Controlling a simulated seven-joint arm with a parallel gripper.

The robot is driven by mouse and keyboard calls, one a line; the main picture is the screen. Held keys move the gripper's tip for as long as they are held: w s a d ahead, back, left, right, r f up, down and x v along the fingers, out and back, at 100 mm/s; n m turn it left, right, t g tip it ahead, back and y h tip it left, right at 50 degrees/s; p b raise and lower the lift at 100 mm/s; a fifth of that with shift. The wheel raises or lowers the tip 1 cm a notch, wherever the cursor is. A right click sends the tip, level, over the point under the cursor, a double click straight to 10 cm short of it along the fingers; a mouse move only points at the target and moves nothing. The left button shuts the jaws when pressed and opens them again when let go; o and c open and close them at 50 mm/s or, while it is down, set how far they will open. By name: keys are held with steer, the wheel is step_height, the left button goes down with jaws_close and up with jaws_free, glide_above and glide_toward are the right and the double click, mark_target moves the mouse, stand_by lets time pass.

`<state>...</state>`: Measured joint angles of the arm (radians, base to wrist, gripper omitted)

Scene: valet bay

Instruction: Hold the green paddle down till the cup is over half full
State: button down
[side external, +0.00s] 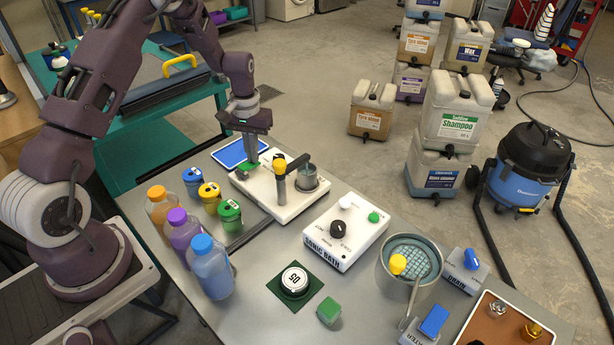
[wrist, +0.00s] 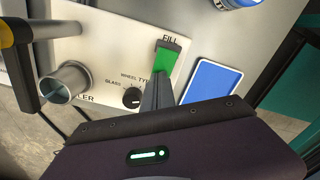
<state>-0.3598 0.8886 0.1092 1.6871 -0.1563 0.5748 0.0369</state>
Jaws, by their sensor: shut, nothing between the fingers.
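The green paddle (wrist: 172,55) sits under the word FILL on a cream filler unit (wrist: 108,45). My gripper (wrist: 158,80) is shut and empty, its fingertips at the paddle's lower end in the wrist view. In the side view my gripper (side external: 252,163) points down over the paddle's end of the unit. I cannot tell if the tips press on it. A grey cup (side external: 307,180) stands at the unit's other end, beside a dark arm with a yellow grip (side external: 280,166). The cup also shows in the wrist view (wrist: 62,88). Its fill level cannot be made out.
A black dial (wrist: 131,97) is beside the paddle. A blue pad (side external: 240,152) lies behind the unit. Blue, yellow and green canisters (side external: 211,195) and several bottles (side external: 208,270) stand to its left. The sonic bath box (side external: 345,232) is to its right.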

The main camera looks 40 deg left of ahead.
step_height(320, 180, up, 8)
stand_by(0.5)
steer(key=s+d+r+m+t, duration=0.1)
steer(key=s+d+r, duration=0.35)
steer(key=r, duration=0.35)
steer(key=s+d+r+m+t, duration=0.1)
steer(key=s+d+r, duration=0.2)
steer(key=d+r, duration=0.4)
steer(key=s+d+r+m+t, duration=0.1)
steer(key=s+d+r+m, duration=0.1)
steer(key=s, duration=0.7)
steer(key=s+d+r+m+t, duration=0.2)
steer(key=s+d, duration=0.3)
steer(key=s, duration=0.5)
steer(key=shift+s+r+t, duration=0.2)
steer(key=shift+s+t, duration=0.1)
